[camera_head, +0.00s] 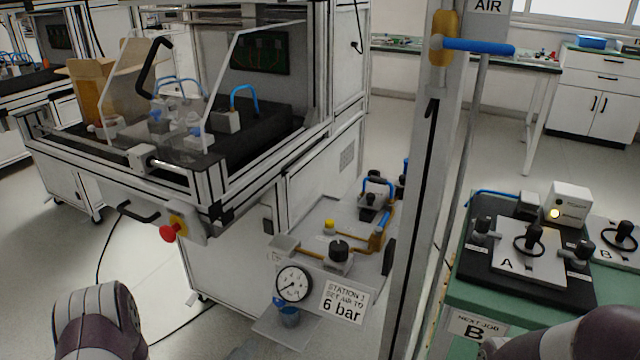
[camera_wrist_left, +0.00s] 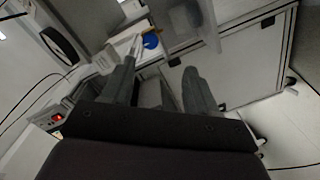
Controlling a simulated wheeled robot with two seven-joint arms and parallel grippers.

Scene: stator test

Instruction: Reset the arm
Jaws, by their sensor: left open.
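My left gripper (camera_wrist_left: 159,75) shows in the left wrist view with its two dark grey fingers spread apart. Nothing is held between the fingers. Beyond them are pale panels and a blue round part (camera_wrist_left: 150,42). In the head view my left arm comes in at the lower left as a grey and purple link; its fingers cannot be made out there. My right arm shows only as a rounded link at the lower right of the head view, and its gripper is out of sight.
A station with a clear guard (camera_head: 255,55) stands at left. Its lower shelf carries a pressure gauge (camera_head: 293,284) and a "6 bar" sign (camera_head: 343,303). An upright post (camera_head: 420,180) stands mid-view. At right a green bench (camera_head: 475,290) holds plates A (camera_head: 512,268) and B (camera_head: 606,256).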

